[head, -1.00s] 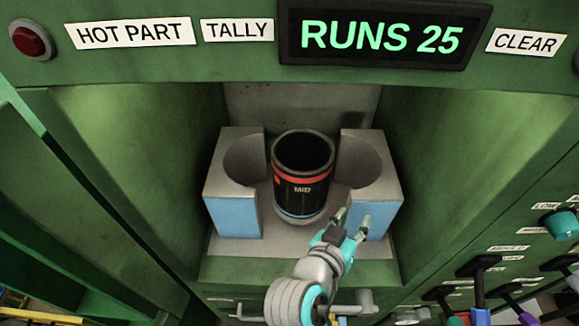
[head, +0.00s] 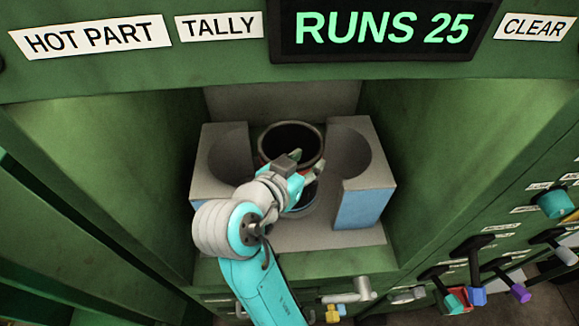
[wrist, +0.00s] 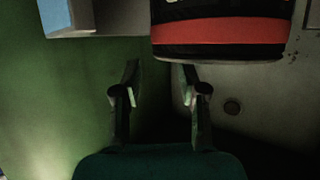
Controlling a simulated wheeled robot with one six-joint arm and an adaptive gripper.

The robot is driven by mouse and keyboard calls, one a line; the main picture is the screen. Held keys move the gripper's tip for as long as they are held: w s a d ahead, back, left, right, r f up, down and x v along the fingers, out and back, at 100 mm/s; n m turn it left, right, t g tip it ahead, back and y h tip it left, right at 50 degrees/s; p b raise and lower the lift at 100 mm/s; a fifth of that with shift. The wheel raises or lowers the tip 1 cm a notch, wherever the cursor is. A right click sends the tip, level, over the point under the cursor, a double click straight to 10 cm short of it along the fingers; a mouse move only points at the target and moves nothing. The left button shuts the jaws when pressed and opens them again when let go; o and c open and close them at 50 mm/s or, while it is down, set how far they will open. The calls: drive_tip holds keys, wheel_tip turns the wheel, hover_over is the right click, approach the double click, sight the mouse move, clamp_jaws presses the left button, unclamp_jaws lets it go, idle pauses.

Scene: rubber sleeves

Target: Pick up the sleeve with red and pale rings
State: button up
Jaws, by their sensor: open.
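The black sleeve (head: 292,138) stands upright, open end up, between the two grey jaw blocks in the green recess. Its red ring shows at the left, below the rim; my gripper hides much of its front. In the wrist view the sleeve (wrist: 222,32) is at the top, with a wide red band and a black edge. My gripper (head: 309,163) is open in front of the sleeve in the head view. In the wrist view its two fingers (wrist: 160,67) are apart with nothing between them, and the sleeve lies beyond and right of them.
The left block (head: 219,190) and right block (head: 364,205) flank the sleeve closely, each with a curved hollow. Green recess walls (head: 145,185) stand at both sides. Levers with coloured handles (head: 478,296) are at lower right. A display (head: 382,30) hangs above.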

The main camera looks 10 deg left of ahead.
sight(316, 155)
drive_tip(key=shift+x, duration=2.75)
drive_tip(key=shift+s+d, duration=0.1)
clamp_jaws()
